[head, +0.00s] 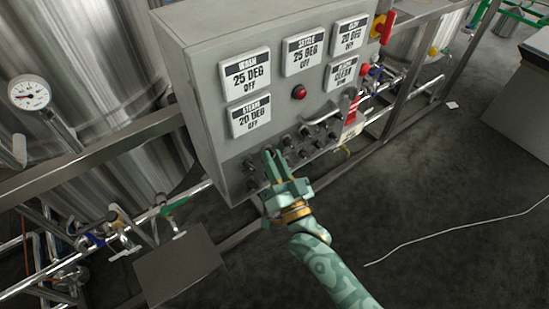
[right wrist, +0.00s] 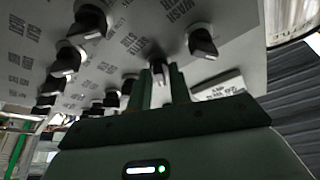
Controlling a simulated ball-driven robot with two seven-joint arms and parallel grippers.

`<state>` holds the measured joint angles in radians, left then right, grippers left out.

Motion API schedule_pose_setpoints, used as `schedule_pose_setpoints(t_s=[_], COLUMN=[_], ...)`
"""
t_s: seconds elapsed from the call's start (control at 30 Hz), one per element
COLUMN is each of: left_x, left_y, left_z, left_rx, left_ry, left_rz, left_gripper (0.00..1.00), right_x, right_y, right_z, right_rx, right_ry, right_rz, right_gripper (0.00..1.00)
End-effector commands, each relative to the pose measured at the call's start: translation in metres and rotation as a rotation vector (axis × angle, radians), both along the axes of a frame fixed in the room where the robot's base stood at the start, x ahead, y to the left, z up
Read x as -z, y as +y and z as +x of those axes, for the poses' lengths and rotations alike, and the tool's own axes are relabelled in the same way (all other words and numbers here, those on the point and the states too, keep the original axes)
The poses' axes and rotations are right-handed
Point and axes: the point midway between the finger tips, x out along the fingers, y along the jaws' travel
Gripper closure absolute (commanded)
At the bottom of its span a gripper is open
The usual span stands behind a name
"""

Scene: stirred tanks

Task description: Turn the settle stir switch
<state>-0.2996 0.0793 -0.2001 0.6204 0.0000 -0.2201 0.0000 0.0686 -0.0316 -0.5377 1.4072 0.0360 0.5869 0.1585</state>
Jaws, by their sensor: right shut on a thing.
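The grey control box (head: 195,60) carries rows of small black rotary switches (head: 304,131) low on its front. The fingers partly hide this switch in both views. The SETTLE display (head: 305,50) reads 25 DEG, OFF. My left gripper is not in view.
Neighbouring switches stand close by, one to the right (right wrist: 202,42) and one to the left (right wrist: 90,22) in the wrist view. A red lamp (head: 299,92) sits above the rows. Steel tanks (head: 85,60) and pipes flank the box. The floor at lower right is mostly clear.

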Motion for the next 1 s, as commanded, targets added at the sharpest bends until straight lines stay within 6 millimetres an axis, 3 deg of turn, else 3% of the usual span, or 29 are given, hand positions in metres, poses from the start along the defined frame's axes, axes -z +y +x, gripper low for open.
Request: schedule_pose_setpoints(t_s=[0.57, 0.6, 0.63, 1.0], left_x=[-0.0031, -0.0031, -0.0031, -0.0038], left_y=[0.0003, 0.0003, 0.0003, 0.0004], left_z=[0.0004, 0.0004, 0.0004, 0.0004], left_rx=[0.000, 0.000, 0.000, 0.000], left_ry=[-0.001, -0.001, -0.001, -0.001], left_rz=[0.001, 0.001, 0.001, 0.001], left_gripper=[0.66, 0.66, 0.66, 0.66], right_x=[0.0010, 0.0010, 0.0011, 0.0027], right_y=[-0.0001, -0.0001, -0.0001, -0.0022], right_z=[-0.0003, -0.0003, -0.0002, -0.0052], right_rx=[0.001, 0.001, 0.000, 0.000], right_ry=[0.024, 0.024, 0.025, 0.024], right_rz=[0.030, 0.030, 0.030, 0.029], right_gripper=[1.00, 0.77, 0.69, 0.69])
